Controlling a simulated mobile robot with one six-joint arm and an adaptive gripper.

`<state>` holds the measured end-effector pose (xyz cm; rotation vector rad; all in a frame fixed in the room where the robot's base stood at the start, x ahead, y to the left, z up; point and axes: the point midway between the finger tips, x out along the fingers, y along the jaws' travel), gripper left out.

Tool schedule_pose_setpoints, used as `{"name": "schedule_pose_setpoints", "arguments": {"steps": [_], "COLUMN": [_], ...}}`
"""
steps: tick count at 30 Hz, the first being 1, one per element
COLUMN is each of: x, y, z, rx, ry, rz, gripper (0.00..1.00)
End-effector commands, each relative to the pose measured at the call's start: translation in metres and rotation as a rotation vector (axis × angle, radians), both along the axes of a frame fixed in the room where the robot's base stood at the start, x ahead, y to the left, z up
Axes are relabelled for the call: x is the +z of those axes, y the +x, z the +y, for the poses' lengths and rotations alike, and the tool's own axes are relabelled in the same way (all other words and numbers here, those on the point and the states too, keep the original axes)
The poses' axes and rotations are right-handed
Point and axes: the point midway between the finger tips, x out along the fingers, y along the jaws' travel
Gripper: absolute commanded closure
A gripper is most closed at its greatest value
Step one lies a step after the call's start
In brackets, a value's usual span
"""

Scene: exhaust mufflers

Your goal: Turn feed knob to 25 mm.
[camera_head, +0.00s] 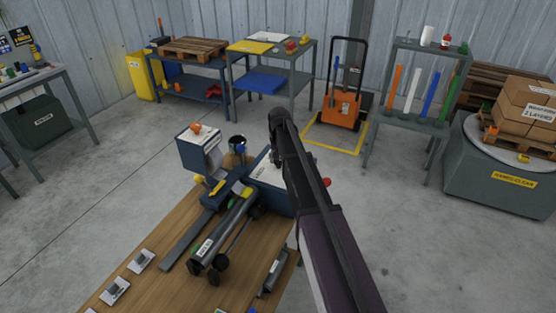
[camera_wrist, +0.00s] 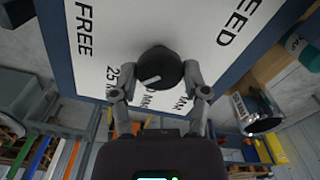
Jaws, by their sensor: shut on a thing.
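The feed knob (camera_wrist: 158,68) is round and black with a white pointer line, seen in the wrist view on a white panel (camera_wrist: 135,22) with a blue edge. The panel reads FEED, FREE, 25 MM and further MM marks partly covered by the knob and fingers. The pointer line slants to the lower left, roughly towards the 25 MM label; exact alignment is hard to tell. My gripper (camera_wrist: 160,76) has one finger on each side of the knob and is shut on it. In the head view the blue machine (camera_head: 270,203) stands on the bench; my arm hides the knob.
The wooden bench (camera_head: 185,240) carries a grey tube (camera_head: 222,240) and small labelled blocks (camera_head: 116,291). Shelves, an orange pallet truck (camera_head: 340,110) and a turntable with boxes (camera_head: 500,175) stand farther back. The floor between is clear.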

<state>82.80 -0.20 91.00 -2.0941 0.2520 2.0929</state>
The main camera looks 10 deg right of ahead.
Motion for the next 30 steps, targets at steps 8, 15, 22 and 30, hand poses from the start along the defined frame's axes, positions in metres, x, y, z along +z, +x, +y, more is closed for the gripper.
{"name": "schedule_pose_setpoints", "arguments": {"steps": [8,15,22,30], "x": [-0.0002,-0.0002,-0.0001,0.0001], "y": [0.002,0.0017,0.0008,-0.0047], "z": [0.0001,0.0002,0.0001,0.0001], "rx": [0.006,0.006,0.005,0.008], "ry": [0.0,-0.001,0.0,0.0], "rz": [-0.005,-0.004,-0.002,-0.001], "gripper": [0.88,0.06,0.06,0.06]}}
